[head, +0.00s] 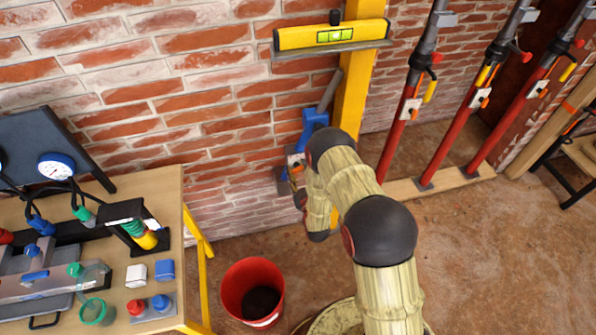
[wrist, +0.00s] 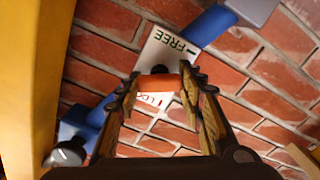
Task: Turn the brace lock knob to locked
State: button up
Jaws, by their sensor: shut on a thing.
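The brace is blue, with a grey upper end, and leans on the brick wall by the yellow post; it shows in the head view (head: 313,122) and the wrist view (wrist: 212,24). Its white label plate (wrist: 160,50) reads FREE in dark letters at one end. Red lettering, partly covered, shows at the other. The orange lock knob (wrist: 158,84) lies crosswise between the two markings. My gripper (wrist: 160,76) is shut on it, one finger at each end. In the head view my arm hides most of the gripper and the knob.
A yellow post (head: 353,95) stands right beside the brace, with a spirit level (head: 335,36) on a ledge above. Red props (head: 400,120) stand to the right. A red bucket (head: 253,290) is on the floor, left of my arm. A cluttered workbench (head: 165,190) fills the left.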

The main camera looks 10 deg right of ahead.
jog(key=n+b, duration=0.2)
jog(key=n, duration=0.4)
jog(key=shift+a+f+n, duration=0.1)
jog(key=shift+n, duration=0.2)
jog(key=n+b, duration=0.1)
jog(key=n, duration=0.4)
jog(key=shift+a+f+n+b, duration=0.1)
jog(key=shift+n+b, duration=0.2)
jog(key=shift+n, duration=0.1)
jog(key=o, duration=1.1)
jog(key=shift+c, duration=0.2)
jog(key=shift+o, duration=0.7)
jog(key=shift+s, duration=0.1)
jog(key=s, duration=1.1)
jog(key=shift+s, duration=0.4)
